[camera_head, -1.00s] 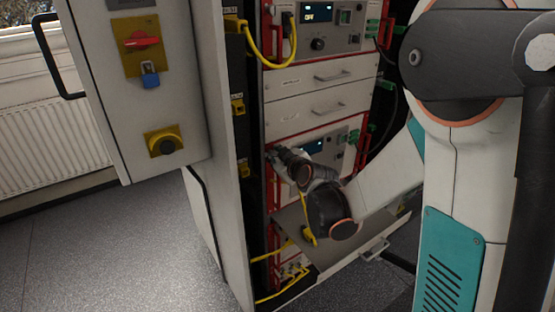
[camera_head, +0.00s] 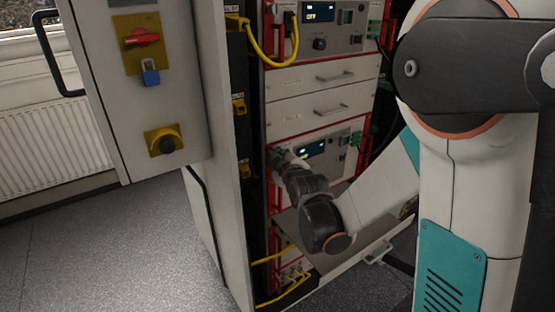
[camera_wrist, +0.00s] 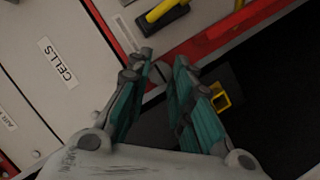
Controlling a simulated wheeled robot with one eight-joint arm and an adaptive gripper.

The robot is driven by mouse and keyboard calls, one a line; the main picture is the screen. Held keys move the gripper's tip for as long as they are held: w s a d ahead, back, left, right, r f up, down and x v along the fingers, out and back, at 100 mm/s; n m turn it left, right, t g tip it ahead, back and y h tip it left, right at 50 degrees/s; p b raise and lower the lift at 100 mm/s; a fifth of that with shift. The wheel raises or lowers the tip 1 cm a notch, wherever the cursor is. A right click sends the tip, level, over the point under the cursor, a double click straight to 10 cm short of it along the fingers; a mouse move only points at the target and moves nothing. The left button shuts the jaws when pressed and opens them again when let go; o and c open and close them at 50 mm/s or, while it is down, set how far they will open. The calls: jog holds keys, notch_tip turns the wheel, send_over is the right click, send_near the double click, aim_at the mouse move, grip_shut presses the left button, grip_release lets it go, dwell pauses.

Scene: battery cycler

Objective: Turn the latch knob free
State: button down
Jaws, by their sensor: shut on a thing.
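My gripper (camera_head: 275,155) is at the left red edge of the lower instrument unit (camera_head: 335,142) in the rack, in the head view. In the wrist view my gripper (camera_wrist: 164,62) has its two teal-padded fingers close together at the red frame (camera_wrist: 205,42). A small dark grey piece, taken to be the latch knob (camera_wrist: 162,72), shows between the fingertips, and the gripper is shut on it. The fingers hide most of the knob, and its angle cannot be told. In the head view the knob is hidden by my gripper.
A drawer face labelled CELLS (camera_wrist: 62,62) is beside the fingers. A yellow plug (camera_wrist: 163,10) and a yellow-rimmed socket (camera_wrist: 221,95) are near. Below, a drawer with a handle (camera_head: 374,252) stands out. The open cabinet door (camera_head: 190,80) is at left.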

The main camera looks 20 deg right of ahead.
jog(key=c, duration=1.7)
grip_release()
jog(key=shift+s, duration=0.15)
jog(key=v, duration=1.2)
jog(key=s+m+g, duration=0.7)
jog(key=s+m, duration=0.3)
jog(key=s, duration=1.1)
jog(key=shift+s+d+f+g, duration=0.25)
jog(key=shift+f+g, duration=0.15)
